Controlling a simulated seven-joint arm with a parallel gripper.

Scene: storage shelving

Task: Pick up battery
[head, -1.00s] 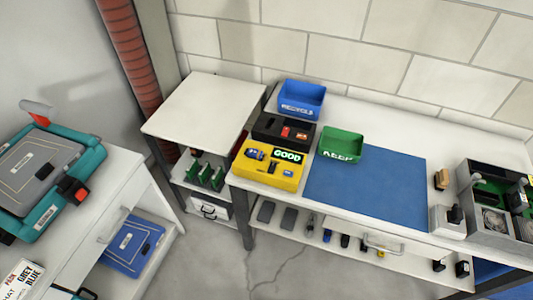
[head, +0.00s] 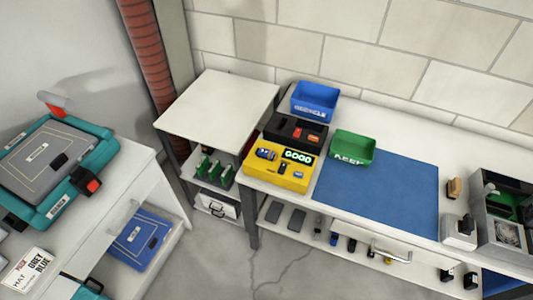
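No thing in view can be surely told as the battery at this size. A yellow tester box (head: 262,176) on the workbench has a lit display (head: 297,156) reading GOOD. A small blue and grey cylinder-like item (head: 266,154), possibly a battery, sits in its top left. Small dark pieces show lower on its face. Behind it, a black holder (head: 283,131) has a red-orange item (head: 299,134) in it. My gripper is not in view.
A blue RECYCLE bin (head: 313,101) and a green KEEP bin (head: 353,148) stand by the tester. A blue mat (head: 375,195) lies clear to the right. A teal-edged case (head: 50,170) is on the left table. A lower shelf holds several small items.

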